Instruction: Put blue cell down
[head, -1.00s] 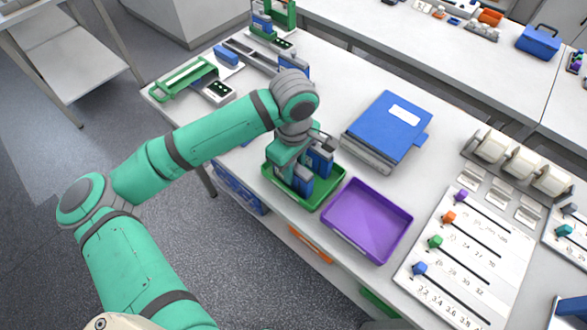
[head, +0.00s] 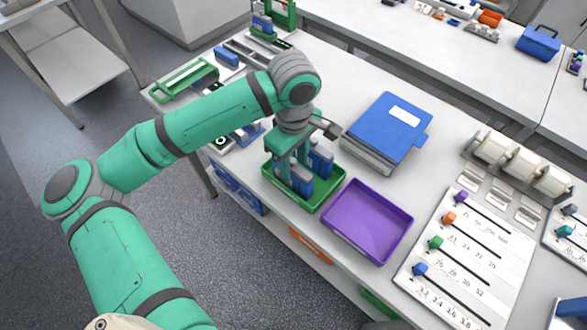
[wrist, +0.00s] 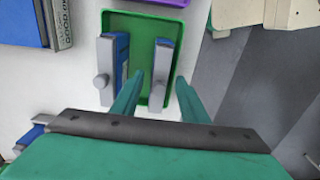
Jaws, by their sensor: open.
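The green tray (head: 330,201) holds two blue cells with grey edges. One blue cell (head: 301,181) stands near the tray's front left, below my gripper (head: 288,162); the other blue cell (head: 321,160) stands farther back. In the wrist view, the tray (wrist: 146,22) shows both cells side by side: one (wrist: 162,72) lies in line with the gap between my open fingers (wrist: 158,82), and the other (wrist: 114,68) is left of them. My gripper is open, above the tray. I cannot tell whether the fingers touch a cell.
A purple tray (head: 367,222) sits right of the green tray. A blue binder-like block (head: 388,127) lies behind it. A white slider panel (head: 465,255) is at the right. Green-framed racks (head: 186,80) stand at the back left. Bare bench lies between the binder and the panel.

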